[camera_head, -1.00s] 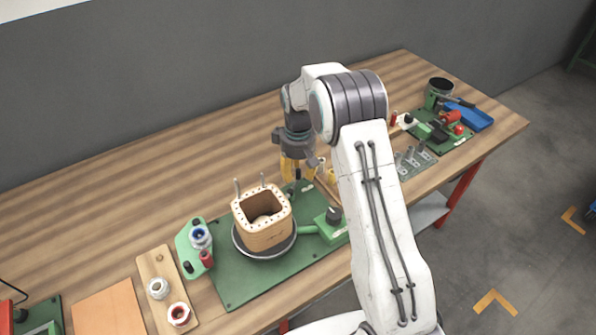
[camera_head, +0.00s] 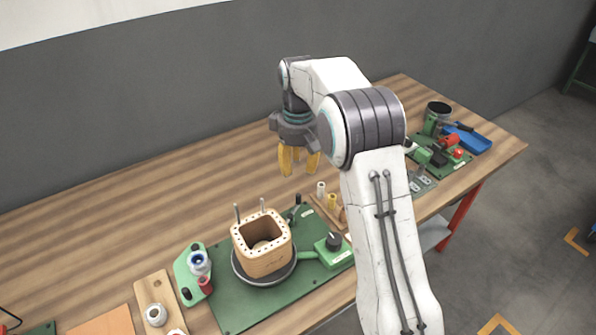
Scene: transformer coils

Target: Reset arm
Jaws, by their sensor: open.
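My gripper (camera_head: 298,163) has yellow fingers that point down and stand apart, with nothing between them. It hangs above the wooden workbench (camera_head: 190,180), behind and to the right of a tan square coil former (camera_head: 263,255). The coil former sits on a round dark turntable on a green base plate (camera_head: 225,300), with two thin metal pins rising at its back edge. My white arm covers part of the bench to the right of the gripper.
Small white and yellow spools (camera_head: 331,200) stand on a wooden holder below and right of my gripper. A green tool board, a dark cup (camera_head: 438,108) and a blue tray (camera_head: 470,140) lie at the right end. The bench's back left is clear.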

